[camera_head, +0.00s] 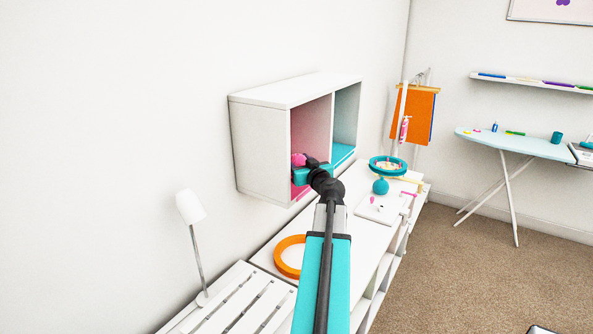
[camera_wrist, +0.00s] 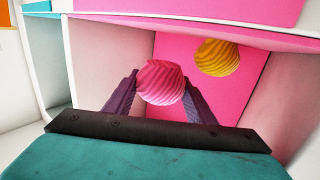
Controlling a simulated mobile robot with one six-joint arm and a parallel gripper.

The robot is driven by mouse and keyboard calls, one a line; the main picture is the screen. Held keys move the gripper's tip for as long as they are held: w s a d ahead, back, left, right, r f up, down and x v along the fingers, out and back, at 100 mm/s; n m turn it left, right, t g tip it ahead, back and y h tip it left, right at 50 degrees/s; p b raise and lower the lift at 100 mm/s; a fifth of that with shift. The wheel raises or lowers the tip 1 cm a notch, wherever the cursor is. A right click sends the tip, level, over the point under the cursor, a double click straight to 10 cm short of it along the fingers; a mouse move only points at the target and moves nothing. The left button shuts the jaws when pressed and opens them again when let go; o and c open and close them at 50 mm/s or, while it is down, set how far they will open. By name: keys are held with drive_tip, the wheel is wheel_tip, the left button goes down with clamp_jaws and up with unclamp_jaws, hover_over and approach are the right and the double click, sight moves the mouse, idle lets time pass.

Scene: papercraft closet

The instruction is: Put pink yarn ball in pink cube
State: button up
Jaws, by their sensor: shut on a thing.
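The pink yarn ball (camera_wrist: 160,82) sits between the two dark fingers of my gripper (camera_wrist: 160,92), which is shut on it. In the head view, the pink yarn ball (camera_head: 298,159) shows just past my gripper (camera_head: 302,168), at the opening of the pink cube (camera_head: 311,124). The pink cube is the left, pink-lined compartment of a white wall shelf. In the wrist view its pink inside (camera_wrist: 185,48) lies behind the ball. A yellow yarn ball (camera_wrist: 217,57) is also inside. Whether the pink ball touches the cube's surface cannot be told.
A teal-lined compartment (camera_head: 347,110) adjoins the pink cube, beyond a white divider. Below the shelf, a white bench holds an orange ring (camera_head: 289,256) and a teal ball (camera_head: 380,186). A white lamp (camera_head: 191,207) stands to the left.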

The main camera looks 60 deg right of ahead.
drive_tip(key=shift+f, duration=0.1)
drive_tip(key=shift+s+f+p, duration=0.1)
drive_tip(key=shift+f+p, duration=0.55)
drive_tip(key=shift+f, duration=0.75)
drive_tip(key=shift+w+f+p, duration=0.25)
drive_tip(key=shift+f+p, duration=0.15)
drive_tip(key=shift+p, duration=0.05)
drive_tip(key=shift+f+b, duration=0.2)
drive_tip(key=shift+b, duration=0.2)
drive_tip(key=o, duration=0.8)
drive_tip(key=shift+c, duration=0.2)
drive_tip(key=shift+s+r+p, duration=0.1)
drive_tip(key=shift+r+p, duration=0.1)
drive_tip(key=shift+p, duration=0.15)
